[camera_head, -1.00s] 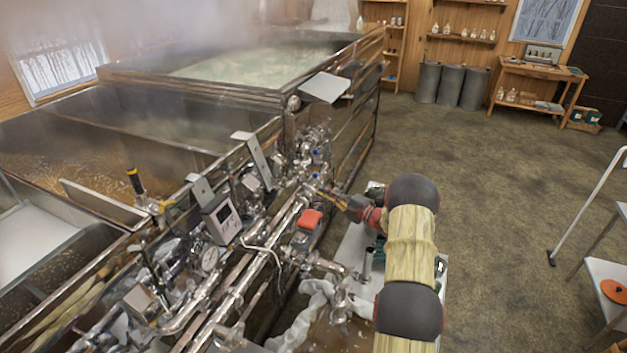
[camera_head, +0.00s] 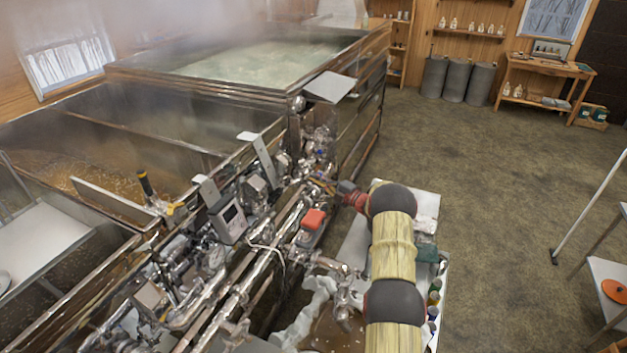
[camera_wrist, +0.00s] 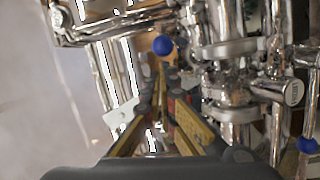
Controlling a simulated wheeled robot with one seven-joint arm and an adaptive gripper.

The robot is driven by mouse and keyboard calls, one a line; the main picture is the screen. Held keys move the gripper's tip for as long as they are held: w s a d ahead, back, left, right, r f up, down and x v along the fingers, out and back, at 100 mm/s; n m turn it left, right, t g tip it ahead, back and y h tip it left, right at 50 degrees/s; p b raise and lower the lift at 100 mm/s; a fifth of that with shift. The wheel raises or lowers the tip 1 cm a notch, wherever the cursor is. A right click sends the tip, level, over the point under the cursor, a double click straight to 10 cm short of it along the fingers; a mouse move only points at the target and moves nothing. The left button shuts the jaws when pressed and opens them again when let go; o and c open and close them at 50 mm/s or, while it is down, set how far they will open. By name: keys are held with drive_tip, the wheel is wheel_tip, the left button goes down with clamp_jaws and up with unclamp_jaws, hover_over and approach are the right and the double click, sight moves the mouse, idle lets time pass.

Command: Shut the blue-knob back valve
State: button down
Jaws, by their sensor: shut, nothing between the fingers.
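A round blue knob (camera_wrist: 162,45) shows in the wrist view, straight beyond my fingertips among chrome pipes. A second blue knob (camera_wrist: 307,145) is at the lower right edge of that view. I cannot tell for sure which belongs to the back valve. My gripper (camera_wrist: 160,78) is shut and empty, its yellow fingers pointing at the first knob; whether they touch it is unclear. In the head view, my gripper (camera_head: 316,179) reaches left into the fittings, its tip small and partly lost among the metal. A small blue spot (camera_head: 321,151) shows just above it.
Chrome pipes (camera_wrist: 228,50) crowd close on the right of my fingers. The steaming evaporator pan (camera_head: 250,58) stands behind. The floor (camera_head: 490,165) to the right is open.

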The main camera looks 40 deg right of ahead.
drive_tip(key=shift+d+f, duration=0.1)
drive_tip(key=shift+d, duration=0.1)
idle(0.3)
drive_tip(key=d+b, duration=0.1)
drive_tip(key=b, duration=0.1)
drive_tip(key=d+b, duration=0.1)
drive_tip(key=d, duration=0.1)
drive_tip(key=d+b, duration=0.1)
drive_tip(key=b, duration=0.1)
drive_tip(key=shift+w+d+f+b, duration=0.15)
drive_tip(key=shift+d+f+b, duration=0.1)
drive_tip(key=shift+b, duration=0.05)
drive_tip(key=shift+d+r+b, duration=0.1)
drive_tip(key=shift+d+b, duration=0.2)
drive_tip(key=shift+d+r, duration=0.2)
drive_tip(key=shift+r, duration=0.2)
drive_tip(key=shift+r, duration=0.1)
